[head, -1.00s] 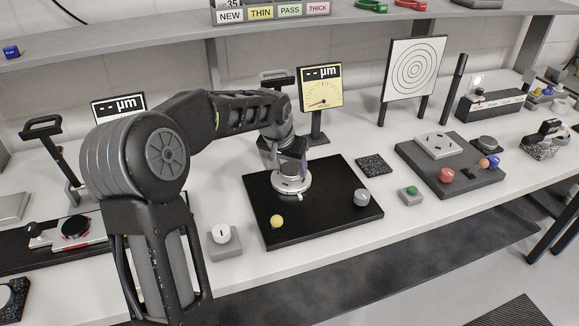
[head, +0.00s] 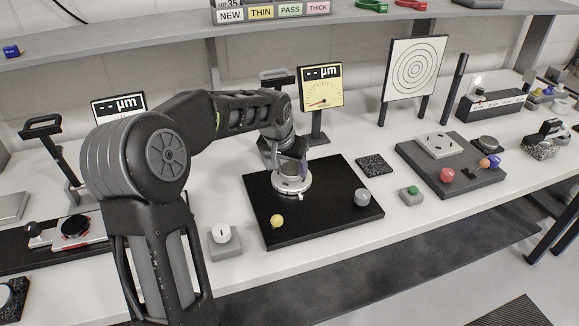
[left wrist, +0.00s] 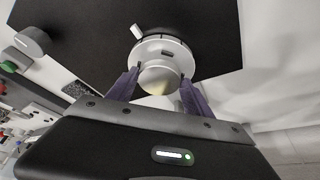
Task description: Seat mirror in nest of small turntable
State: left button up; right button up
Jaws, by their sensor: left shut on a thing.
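The small turntable (head: 291,186), a round silver disc with a small tab, sits on a black plate (head: 330,222). It also shows in the left wrist view (left wrist: 180,54). My left gripper (head: 291,168) is directly over the turntable, pointing down. In the left wrist view its purple fingers (left wrist: 158,88) are shut on a round, pale, shiny piece, which appears to be the mirror (left wrist: 158,80). The mirror overlaps the turntable's middle in that view. The nest is hidden under it, and I cannot tell whether they touch. My right gripper is not in view.
The black plate also carries a yellow ball knob (head: 277,221) and a grey knob (head: 362,198). A yellow dial gauge (head: 321,88) stands behind it. A white-knobbed box (head: 223,238) is at left, a green button box (head: 411,194) at right.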

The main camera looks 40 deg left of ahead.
pick_arm(q)
jog(key=shift+f+b, duration=0.5)
dwell(0.9)
jog(key=o, duration=1.6)
jog(key=shift+r+p, duration=1)
jog(key=shift+r, duration=0.55)
jog(key=o, duration=0.3)
